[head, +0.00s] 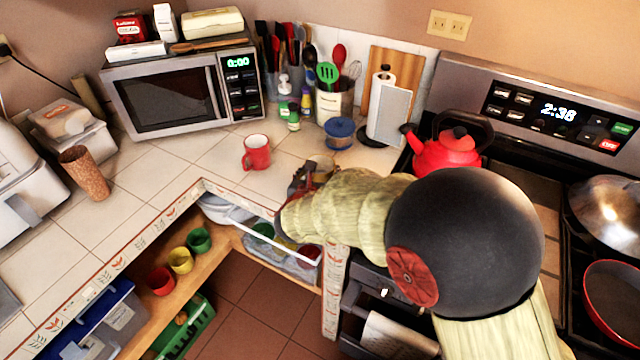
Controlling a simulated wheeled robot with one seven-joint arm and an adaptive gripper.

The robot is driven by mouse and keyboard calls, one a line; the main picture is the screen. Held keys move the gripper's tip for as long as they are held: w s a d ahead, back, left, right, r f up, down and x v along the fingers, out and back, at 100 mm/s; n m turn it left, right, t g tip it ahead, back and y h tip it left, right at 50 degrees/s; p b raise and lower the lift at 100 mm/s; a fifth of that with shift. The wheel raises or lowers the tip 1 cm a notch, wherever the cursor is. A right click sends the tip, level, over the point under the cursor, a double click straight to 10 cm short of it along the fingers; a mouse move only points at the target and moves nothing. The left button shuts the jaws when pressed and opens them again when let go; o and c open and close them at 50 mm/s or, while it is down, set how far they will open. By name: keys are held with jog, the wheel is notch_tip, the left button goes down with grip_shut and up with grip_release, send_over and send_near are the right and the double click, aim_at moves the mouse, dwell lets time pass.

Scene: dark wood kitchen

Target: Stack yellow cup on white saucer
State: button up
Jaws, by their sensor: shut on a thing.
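Another yellow cup (180,260) stands on the wooden shelf below the counter, between a red cup and a green cup. I cannot make out a white saucer for certain. White dishes (218,208) are partly visible on the shelf under the counter corner.
A red mug (257,152) stands left of my gripper. A red kettle (447,152) is on the stove to the right. The counter before the microwave (170,90) is clear.

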jog(key=shift+w+d+f+b, duration=0.15)
jog(key=shift+f+b, duration=0.4)
jog(key=shift+f, duration=1.15)
jog(key=shift+f+b, duration=0.4)
jog(key=o, duration=1.3)
jog(key=shift+o, duration=0.2)
jog(key=shift+r, duration=0.1)
